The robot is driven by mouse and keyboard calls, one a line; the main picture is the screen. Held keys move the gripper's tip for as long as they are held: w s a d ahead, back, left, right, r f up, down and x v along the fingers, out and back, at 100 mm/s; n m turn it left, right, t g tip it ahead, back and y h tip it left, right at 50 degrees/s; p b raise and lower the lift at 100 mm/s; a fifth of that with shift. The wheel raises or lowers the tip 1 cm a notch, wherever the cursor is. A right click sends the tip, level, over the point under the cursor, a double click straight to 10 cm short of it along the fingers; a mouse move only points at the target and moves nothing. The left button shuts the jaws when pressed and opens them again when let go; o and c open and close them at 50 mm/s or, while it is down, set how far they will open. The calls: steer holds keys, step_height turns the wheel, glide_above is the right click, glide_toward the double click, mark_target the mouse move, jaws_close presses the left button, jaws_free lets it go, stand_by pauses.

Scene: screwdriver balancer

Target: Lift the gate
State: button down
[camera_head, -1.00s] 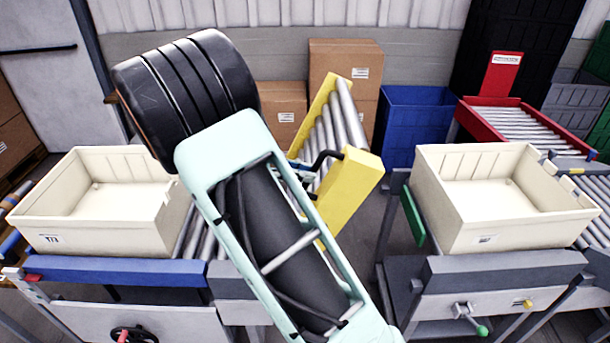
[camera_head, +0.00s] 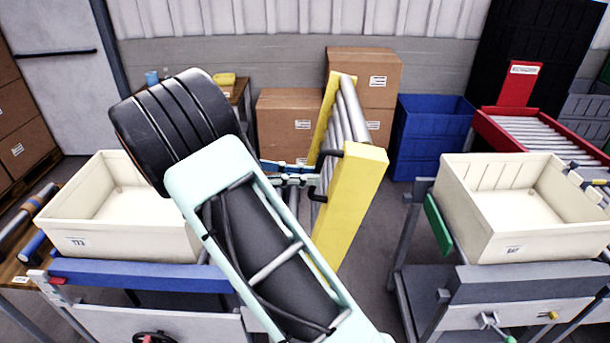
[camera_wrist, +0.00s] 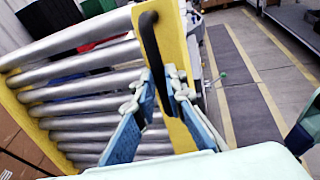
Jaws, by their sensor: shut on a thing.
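The gate is a yellow-framed section of grey rollers (camera_head: 345,205), steeply tilted up between the two conveyor sides in the head view. It has a black handle on its near yellow side. My gripper (camera_head: 312,180) is shut on that black handle, partly hidden behind my pale green arm. In the wrist view the black handle (camera_wrist: 149,45) runs down between the blue fingers of my gripper (camera_wrist: 158,95). The yellow frame and rollers (camera_wrist: 85,90) fill the left of that view. The gate's lower end is hidden behind my arm.
A cream tote (camera_head: 120,205) stands on the left conveyor and another cream tote (camera_head: 515,205) on the right one. A gap with bare floor lies between the conveyors. Cardboard boxes (camera_head: 290,120) and a blue bin (camera_head: 430,130) stand behind.

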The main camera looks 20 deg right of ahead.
stand_by(0.4)
steer(key=c, duration=2)
jaws_free()
steer(key=shift+o, duration=0.2)
steer(key=shift+a, duration=0.15)
steer(key=v, duration=1.1)
steer(key=shift+a, duration=0.4)
steer(key=shift+w, duration=0.1)
